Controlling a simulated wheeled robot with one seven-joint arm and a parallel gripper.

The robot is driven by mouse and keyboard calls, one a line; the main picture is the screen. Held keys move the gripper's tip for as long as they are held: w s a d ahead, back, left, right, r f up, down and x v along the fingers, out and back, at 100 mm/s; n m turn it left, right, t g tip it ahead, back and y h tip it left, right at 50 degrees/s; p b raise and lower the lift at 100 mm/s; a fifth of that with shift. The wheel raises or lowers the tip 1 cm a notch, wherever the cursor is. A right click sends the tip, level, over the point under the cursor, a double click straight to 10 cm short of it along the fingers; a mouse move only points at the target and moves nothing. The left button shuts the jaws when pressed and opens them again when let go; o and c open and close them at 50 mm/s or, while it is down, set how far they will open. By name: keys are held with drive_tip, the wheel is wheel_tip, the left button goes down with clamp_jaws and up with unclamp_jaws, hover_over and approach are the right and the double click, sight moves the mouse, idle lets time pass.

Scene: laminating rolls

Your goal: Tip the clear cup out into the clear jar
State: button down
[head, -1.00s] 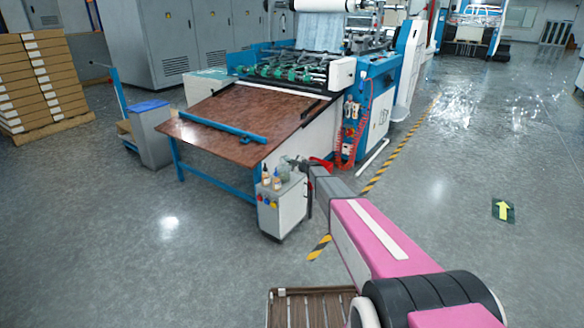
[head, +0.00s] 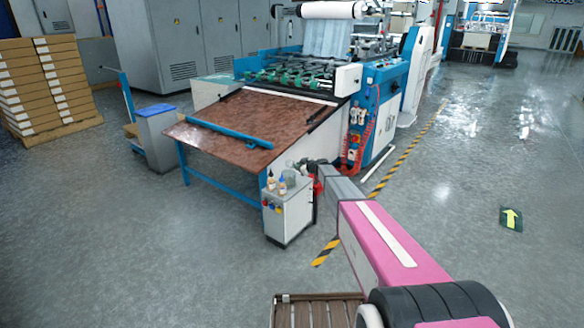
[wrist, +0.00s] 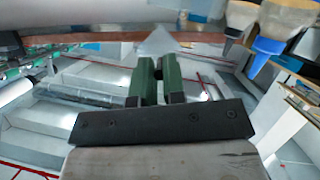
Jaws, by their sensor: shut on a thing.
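My gripper (wrist: 159,66) is shut, with its green fingers close together in the wrist view. A pale, see-through shape at the fingertips, seemingly the clear cup (wrist: 158,41), is held there; its outline is faint and its contents cannot be made out. In the head view my gripper (head: 308,166) is small, over the top of the white cabinet. A greyish clear vessel, probably the clear jar (head: 291,177), stands on the cabinet just below and left of the gripper. I cannot see whether anything has fallen into it.
Two small bottles (head: 271,181) (head: 282,186) stand on the white cabinet (head: 287,216), left of the jar. The laminating machine's brown table (head: 250,125) is behind the cabinet. Open floor lies right.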

drive_tip(key=w+m+g, duration=0.1)
drive_tip(key=d+r+m+g+y, duration=0.1)
drive_tip(key=m, duration=0.1)
drive_tip(key=shift+w+d+r+m+y, duration=0.2)
drive_tip(key=shift+w+m+y, duration=0.1)
drive_tip(key=shift+w, duration=0.1)
drive_tip(key=m, duration=0.1)
drive_tip(key=r+m+g+y, duration=0.1)
drive_tip(key=w+d+m+g, duration=0.1)
drive_tip(key=shift+w+r+m+y, duration=0.1)
drive_tip(key=shift+r+m+y, duration=0.15)
drive_tip(key=shift+m+y, duration=0.15)
drive_tip(key=s+d+r+m+t+h, duration=0.2)
drive_tip(key=s+d+r+m+h, duration=0.1)
drive_tip(key=s+r, duration=0.7)
drive_tip(key=s+d+r+m+t+h, duration=0.3)
drive_tip(key=s+r, duration=0.6)
drive_tip(key=r, duration=1)
drive_tip(key=s+d+r+m+t+h, duration=0.3)
drive_tip(key=s+d+r+m+h, duration=0.2)
drive_tip(key=s+r, duration=0.5)
wheel_tip(320, 180, up, 5)
drive_tip(key=shift+s+r+m+h, duration=0.2)
drive_tip(key=shift+s+m+h, duration=0.1)
drive_tip(key=shift+m+h, duration=0.7)
